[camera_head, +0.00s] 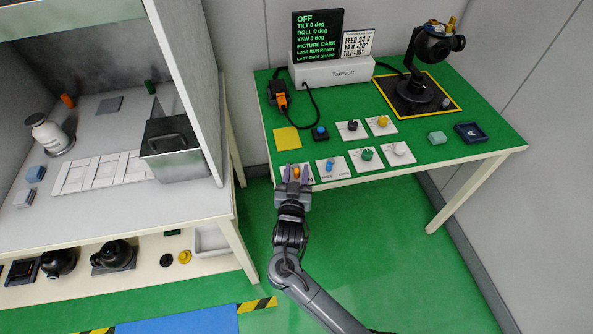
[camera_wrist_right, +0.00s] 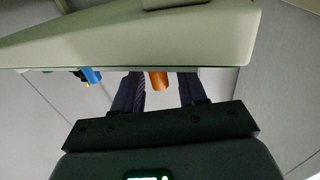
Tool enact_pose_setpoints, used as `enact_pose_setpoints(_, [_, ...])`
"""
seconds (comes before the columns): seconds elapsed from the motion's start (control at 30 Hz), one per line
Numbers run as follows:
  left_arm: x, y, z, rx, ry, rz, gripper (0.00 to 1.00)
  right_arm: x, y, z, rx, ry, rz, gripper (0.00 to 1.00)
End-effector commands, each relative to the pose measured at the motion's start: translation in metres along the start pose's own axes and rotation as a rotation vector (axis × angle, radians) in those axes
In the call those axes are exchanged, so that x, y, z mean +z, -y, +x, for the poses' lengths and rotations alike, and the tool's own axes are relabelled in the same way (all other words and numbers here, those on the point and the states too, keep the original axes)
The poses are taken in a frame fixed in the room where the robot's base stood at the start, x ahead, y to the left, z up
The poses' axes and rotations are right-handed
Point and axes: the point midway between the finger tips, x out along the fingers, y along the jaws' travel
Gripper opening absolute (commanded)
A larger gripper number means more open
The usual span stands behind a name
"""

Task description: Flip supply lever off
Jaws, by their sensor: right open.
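My right gripper (camera_head: 293,176) is at the front left edge of the green table, open, with its fingers on either side of an orange knob (camera_head: 297,171) on a white plate. In the wrist view the orange knob (camera_wrist_right: 158,82) shows between the two dark fingers (camera_wrist_right: 160,92), with gaps beside it. A black box with an orange lever (camera_head: 281,99) stands farther back on the table, cabled near the white Yamwelt box (camera_head: 331,72). No readable label shows which one is the supply lever. The screen (camera_head: 317,35) reads OFF. My left gripper is out of view.
Several knob plates sit close to the gripper, including a blue one (camera_head: 329,166) and a green one (camera_head: 366,155). A yellow square (camera_head: 287,139) lies behind it. A black gimbal camera (camera_head: 429,50) stands at the back right. A grey-walled workbench (camera_head: 185,70) is at left.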

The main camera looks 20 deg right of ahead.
Motion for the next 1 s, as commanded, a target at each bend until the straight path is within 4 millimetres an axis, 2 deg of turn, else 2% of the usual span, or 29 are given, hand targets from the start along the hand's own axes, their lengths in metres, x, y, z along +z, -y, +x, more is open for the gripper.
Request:
enact_pose_setpoints(0.4, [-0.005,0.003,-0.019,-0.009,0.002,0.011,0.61,-0.002,0.001,-0.065,-0.002,0.003,0.001,0.41])
enact_pose_setpoints(0.6, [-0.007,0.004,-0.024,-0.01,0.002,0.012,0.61,-0.001,0.0,-0.091,-0.001,0.003,0.0,0.41])
enact_pose_setpoints(0.8, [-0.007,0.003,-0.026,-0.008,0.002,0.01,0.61,0.0,0.0,-0.102,0.0,0.001,0.0,0.41])
enact_pose_setpoints(1.0, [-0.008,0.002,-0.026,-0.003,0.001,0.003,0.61,0.0,0.0,-0.103,0.0,0.0,0.0,0.41])
